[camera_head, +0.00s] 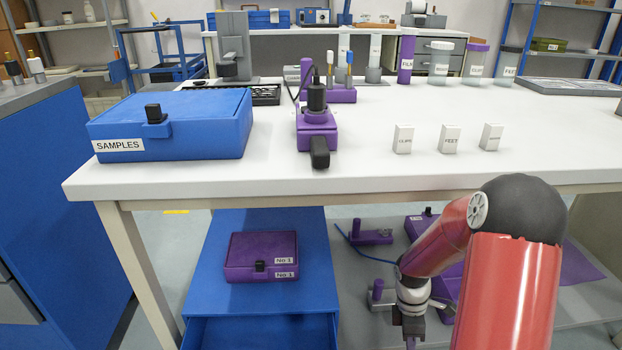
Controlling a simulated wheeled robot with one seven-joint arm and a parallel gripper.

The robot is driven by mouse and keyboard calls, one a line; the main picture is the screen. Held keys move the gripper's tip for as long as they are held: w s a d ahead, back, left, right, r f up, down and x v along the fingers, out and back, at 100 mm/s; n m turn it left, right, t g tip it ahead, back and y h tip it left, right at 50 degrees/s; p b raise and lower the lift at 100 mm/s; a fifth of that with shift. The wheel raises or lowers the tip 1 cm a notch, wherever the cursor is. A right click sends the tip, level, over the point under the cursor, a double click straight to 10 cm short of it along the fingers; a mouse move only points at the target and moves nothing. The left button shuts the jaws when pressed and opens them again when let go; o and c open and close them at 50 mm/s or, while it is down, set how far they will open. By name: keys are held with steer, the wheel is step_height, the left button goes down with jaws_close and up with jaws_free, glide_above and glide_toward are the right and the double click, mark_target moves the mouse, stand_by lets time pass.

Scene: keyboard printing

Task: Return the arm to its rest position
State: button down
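My red arm is at the lower right, in front of the white table (380,170). It bends down to the left, and its wrist hangs below the level of the tabletop. My gripper (412,340) is at the bottom edge of the picture, pointing down. Its fingertips are small and partly cut off, so I cannot tell whether it is open or shut or holds anything.
A blue SAMPLES box (190,125), a purple device with a black handle (317,130) and several small white labelled blocks (450,139) stand on the table. Below are a blue drawer unit (215,307) with a purple case (262,255), and purple items on a grey shelf (350,220).

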steer(key=s+a+r+m+t+p, duration=0.1)
steer(key=r+m, duration=0.1)
steer(key=r, duration=0.5)
steer(key=s+a+r+m+t+h, duration=0.1)
steer(key=a+r+m, duration=0.15)
steer(key=r, duration=0.35)
steer(key=s+r+m+t+p, duration=0.1)
steer(key=s+r+m+t, duration=0.15)
steer(key=r, duration=0.45)
steer(key=s+a+r+m+t+y+p, duration=0.1)
steer(key=s+a+r+m+t+y, duration=0.1)
steer(key=s+a+r+m, duration=0.4)
steer(key=s+r+m+t, duration=0.1)
steer(key=s+r+m, duration=0.1)
steer(key=s+r, duration=0.2)
step_height(320, 180, up, 3)
steer(key=shift+s+f+m+t, duration=0.2)
steer(key=shift+s+m+t, duration=0.05)
steer(key=shift+m+t, duration=0.1)
steer(key=c, duration=2.1)
jaws_free()
